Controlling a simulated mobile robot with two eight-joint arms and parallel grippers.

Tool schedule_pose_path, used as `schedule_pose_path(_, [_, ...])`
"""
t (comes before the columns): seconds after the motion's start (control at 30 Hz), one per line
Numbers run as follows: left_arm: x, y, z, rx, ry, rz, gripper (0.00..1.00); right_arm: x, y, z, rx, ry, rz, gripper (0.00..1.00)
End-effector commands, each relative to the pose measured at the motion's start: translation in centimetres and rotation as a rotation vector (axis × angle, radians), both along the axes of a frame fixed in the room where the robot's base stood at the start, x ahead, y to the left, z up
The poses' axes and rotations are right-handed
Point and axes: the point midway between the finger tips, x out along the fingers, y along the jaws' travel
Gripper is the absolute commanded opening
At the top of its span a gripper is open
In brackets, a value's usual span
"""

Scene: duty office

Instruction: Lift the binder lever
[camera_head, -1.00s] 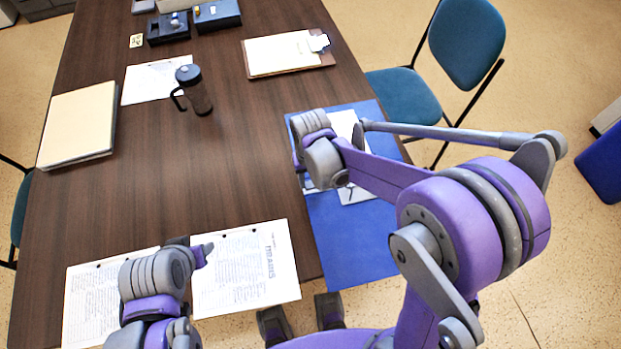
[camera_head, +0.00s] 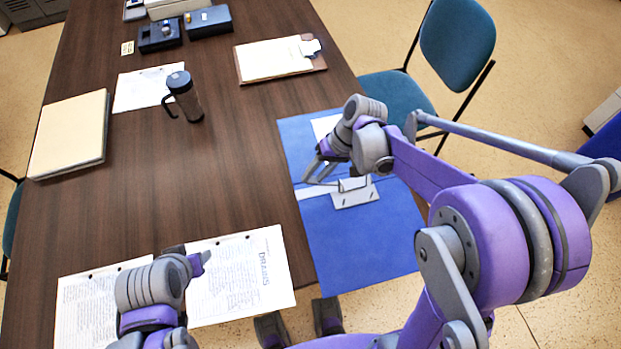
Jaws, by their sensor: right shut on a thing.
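The blue binder (camera_head: 368,237) lies open on the right side of the table, with its grey metal lever mechanism (camera_head: 354,196) and wire rings near its middle. My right gripper (camera_head: 318,172) is low over the binder, at the left of the mechanism, with its fingers shut on what appears to be the binder lever. The fingers and wrist hide much of the lever, so its angle is hard to tell. My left gripper (camera_head: 190,258) is over the printed sheets at the table's front; its fingers are mostly hidden.
Punched printed sheets (camera_head: 250,270) lie at the front edge. A dark mug (camera_head: 187,101), a cream folder (camera_head: 70,134) and a clipboard (camera_head: 270,60) lie farther back. A teal chair (camera_head: 458,42) stands beyond the right edge. The middle of the table (camera_head: 215,170) is clear.

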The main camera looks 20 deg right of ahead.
Motion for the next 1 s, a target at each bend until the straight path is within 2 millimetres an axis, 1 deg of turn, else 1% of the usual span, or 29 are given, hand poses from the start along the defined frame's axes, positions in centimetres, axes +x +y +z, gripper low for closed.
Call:
schedule_pose_path(0.03, [-0.1,0.0,-0.5,0.0,0.002,0.0,0.5,0.0,-0.6,0.1,0.04,0.0,-0.006,0.0])
schedule_pose_path(0.2, [-0.3,0.0,-1.4,0.0,0.005,0.0,0.5,0.0,-1.9,0.8,0.171,-0.003,-0.005,0.0])
schedule_pose_path(0.5, [-0.5,0.0,-2.7,0.0,0.01,0.0,0.5,-0.1,-3.4,1.7,0.33,-0.006,-0.001,0.0])
schedule_pose_path(0.7, [-0.5,0.0,-3.0,0.0,0.011,0.0,0.5,-0.1,-3.9,1.9,0.376,-0.007,0.001,0.0])
schedule_pose_path(1.0, [-0.5,0.0,-3.1,0.0,0.011,0.0,0.5,-0.1,-4.0,2.1,0.389,-0.008,0.001,0.0])
